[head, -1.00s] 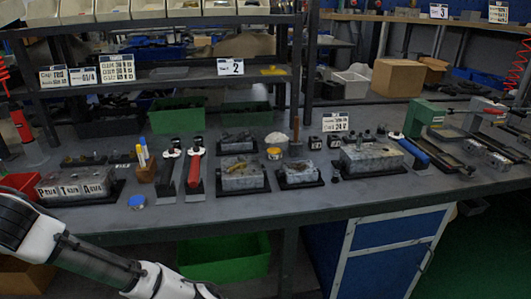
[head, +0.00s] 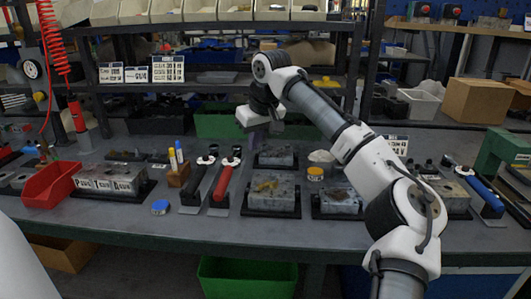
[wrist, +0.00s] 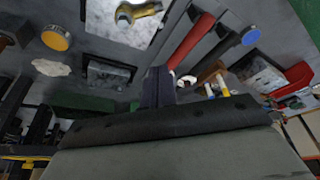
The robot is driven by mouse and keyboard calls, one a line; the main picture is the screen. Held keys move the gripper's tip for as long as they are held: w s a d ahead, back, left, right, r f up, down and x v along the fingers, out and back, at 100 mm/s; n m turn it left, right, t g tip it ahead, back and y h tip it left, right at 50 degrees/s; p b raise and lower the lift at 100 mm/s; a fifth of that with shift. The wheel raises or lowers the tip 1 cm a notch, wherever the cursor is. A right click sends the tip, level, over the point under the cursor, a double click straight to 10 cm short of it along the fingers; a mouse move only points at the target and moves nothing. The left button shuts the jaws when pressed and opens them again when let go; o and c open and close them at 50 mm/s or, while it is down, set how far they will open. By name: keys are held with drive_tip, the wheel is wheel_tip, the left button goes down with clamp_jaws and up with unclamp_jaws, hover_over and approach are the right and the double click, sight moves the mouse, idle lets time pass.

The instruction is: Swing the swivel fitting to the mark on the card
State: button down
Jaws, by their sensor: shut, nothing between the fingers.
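A grey valve block (head: 284,203) with a brass swivel fitting (head: 265,186) on top sits on a dark base at the middle of the bench. In the wrist view the brass fitting (wrist: 138,11) lies at the top edge on its pale block (wrist: 105,18). Another block (head: 340,203) stands to its right, partly behind my arm, and a third (head: 276,158) is behind it. My gripper (head: 252,138) is shut and empty, above the bench at the back, left of the third block. Its fingers also show in the wrist view (wrist: 158,82). I cannot make out a mark on any card.
Printed cards (head: 168,69) hang on the shelf edge. Red-handled (head: 228,176) and black-handled (head: 198,178) tools lie left of the brass-fitted block. A yellow tin (head: 315,173), a pen holder (head: 178,174) and a red bin (head: 52,184) stand on the bench. The front strip is mostly clear.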

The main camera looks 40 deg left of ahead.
sight(257, 187)
drive_tip(key=f, duration=0.9)
drive_tip(key=shift+w+a+f, duration=0.15)
drive_tip(key=shift+a, duration=0.2)
drive_tip(key=shift+s+d+f, duration=0.25)
drive_tip(key=shift+d+f, duration=0.15)
drive_tip(key=shift+d, duration=0.15)
drive_tip(key=shift+s+d+r+n+g+p, duration=0.2)
drive_tip(key=shift+d+n+g+p, duration=0.2)
drive_tip(key=shift+n+p, duration=0.95)
drive_tip(key=p, duration=0.3)
drive_tip(key=shift+s+d+n+g, duration=0.1)
drive_tip(key=shift+d+n+g, duration=0.15)
drive_tip(key=shift+g, duration=0.05)
drive_tip(key=n+p, duration=0.1)
drive_tip(key=d+n+p, duration=0.1)
drive_tip(key=p, duration=0.1)
drive_tip(key=shift+s+n+g, duration=0.1)
drive_tip(key=shift+n+g, duration=0.2)
drive_tip(key=shift+g, duration=0.1)
drive_tip(key=shift+d+f+p, duration=0.15)
drive_tip(key=shift+d+p, duration=0.6)
drive_tip(key=shift+p, duration=0.65)
drive_tip(key=shift+d, duration=0.15)
